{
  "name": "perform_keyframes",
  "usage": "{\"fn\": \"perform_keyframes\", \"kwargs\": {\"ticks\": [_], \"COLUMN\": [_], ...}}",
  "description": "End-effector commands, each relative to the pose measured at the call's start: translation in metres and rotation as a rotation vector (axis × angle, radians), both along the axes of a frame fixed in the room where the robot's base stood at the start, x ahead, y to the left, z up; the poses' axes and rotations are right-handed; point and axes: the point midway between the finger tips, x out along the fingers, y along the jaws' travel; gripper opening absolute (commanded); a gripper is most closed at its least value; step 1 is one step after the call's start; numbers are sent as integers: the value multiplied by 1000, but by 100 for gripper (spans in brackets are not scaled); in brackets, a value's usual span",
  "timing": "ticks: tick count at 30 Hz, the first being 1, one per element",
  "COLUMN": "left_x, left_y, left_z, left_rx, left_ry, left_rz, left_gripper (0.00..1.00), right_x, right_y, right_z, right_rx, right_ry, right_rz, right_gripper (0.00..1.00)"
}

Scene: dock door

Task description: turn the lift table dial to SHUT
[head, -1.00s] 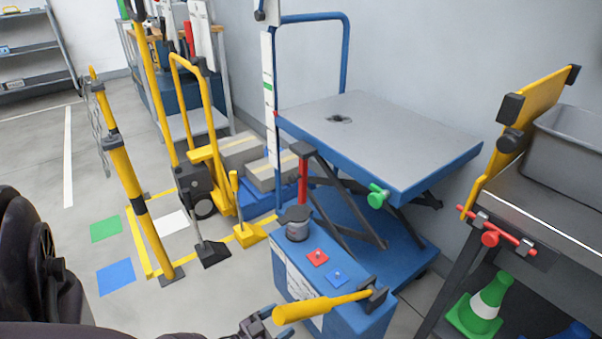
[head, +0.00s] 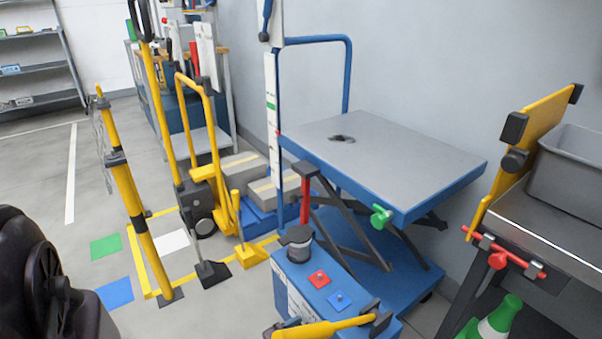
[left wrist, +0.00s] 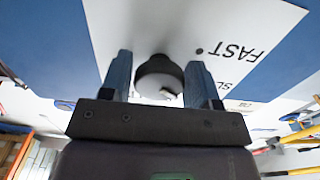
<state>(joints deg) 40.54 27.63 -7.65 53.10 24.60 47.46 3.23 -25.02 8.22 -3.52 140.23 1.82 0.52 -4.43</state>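The lift table (head: 400,160) has a grey top and blue frame and stands raised against the wall. Its blue control box (head: 350,310) stands in front, with a white panel (head: 297,303) on its side face. In the left wrist view a round pale dial with a dark rim (left wrist: 160,78) sits on the white panel (left wrist: 225,30), which reads FAST and a partly hidden word, upside down. My left gripper (left wrist: 160,72) has its fingers apart on either side of the dial, with little gap; I cannot tell contact. My right gripper is not in view.
A yellow lever (head: 325,328) crosses the control box front. A bench with a grey bin (head: 570,170) stands right. Yellow posts (head: 135,210) and a pallet truck stand left.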

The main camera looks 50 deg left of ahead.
Motion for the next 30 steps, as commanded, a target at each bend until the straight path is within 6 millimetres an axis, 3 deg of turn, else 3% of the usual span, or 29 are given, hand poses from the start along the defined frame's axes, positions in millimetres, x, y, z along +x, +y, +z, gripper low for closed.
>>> {"fn": "perform_keyframes", "kwargs": {"ticks": [1, 6, 17, 30], "left_x": [0, 0, 0, -1], "left_y": [0, 0, 0, 1], "left_z": [0, 0, 0, 0], "left_rx": [0, 0, 72, 429], "left_ry": [0, 0, -6, -34], "left_rz": [0, 0, 1, 3], "left_gripper": [48, 25, 25, 25], "right_x": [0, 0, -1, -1], "right_y": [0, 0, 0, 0], "right_z": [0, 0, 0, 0], "right_rx": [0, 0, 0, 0], "right_ry": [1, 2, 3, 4], "right_rz": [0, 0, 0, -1], "right_gripper": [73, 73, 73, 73]}}
